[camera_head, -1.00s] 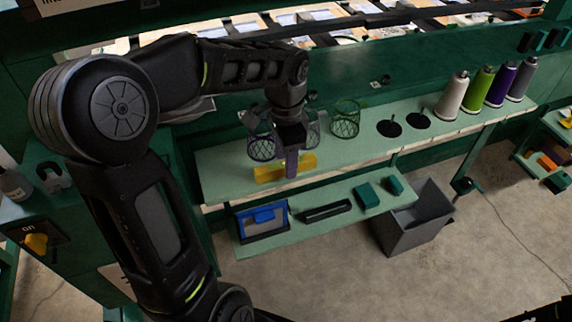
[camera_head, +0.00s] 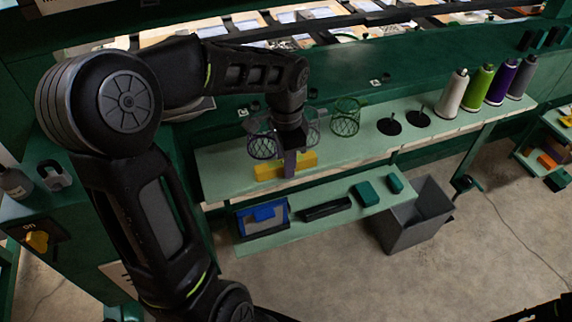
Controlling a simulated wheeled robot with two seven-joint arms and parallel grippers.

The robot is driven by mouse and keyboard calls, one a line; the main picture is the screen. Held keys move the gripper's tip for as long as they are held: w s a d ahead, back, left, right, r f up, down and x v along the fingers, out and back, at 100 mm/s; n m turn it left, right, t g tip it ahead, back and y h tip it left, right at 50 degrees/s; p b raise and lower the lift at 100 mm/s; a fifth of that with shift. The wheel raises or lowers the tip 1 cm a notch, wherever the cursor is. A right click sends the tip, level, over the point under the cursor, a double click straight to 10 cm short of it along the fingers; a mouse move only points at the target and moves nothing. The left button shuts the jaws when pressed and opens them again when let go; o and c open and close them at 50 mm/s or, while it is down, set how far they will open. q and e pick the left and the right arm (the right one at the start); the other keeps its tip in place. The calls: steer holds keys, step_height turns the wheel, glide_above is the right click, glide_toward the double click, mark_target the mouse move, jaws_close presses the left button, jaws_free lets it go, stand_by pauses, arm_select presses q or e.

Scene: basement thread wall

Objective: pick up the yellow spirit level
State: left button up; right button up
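The yellow spirit level (camera_head: 268,172) lies on the upper green shelf (camera_head: 222,182), below the wire baskets. My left gripper (camera_head: 290,166) points down at it, with a purple-grey finger in front of the level's middle. The level shows on both sides of that finger. The other finger is hidden, so I cannot tell whether the gripper is open or shut on the level. My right gripper is not in view; only a dark piece shows at the bottom right edge.
Wire baskets (camera_head: 345,122) stand at the shelf's back. Thread spools (camera_head: 480,87) stand at its right end. The lower shelf (camera_head: 283,242) holds a blue-and-grey box (camera_head: 262,219), a black tray and green blocks. A grey bin (camera_head: 412,228) stands on the floor.

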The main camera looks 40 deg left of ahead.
arm_select(q)
jaws_close()
stand_by(0.4)
step_height(320, 180, up, 10)
steer(key=shift+r+b, duration=0.1)
steer(key=shift+b, duration=0.3)
stand_by(0.6)
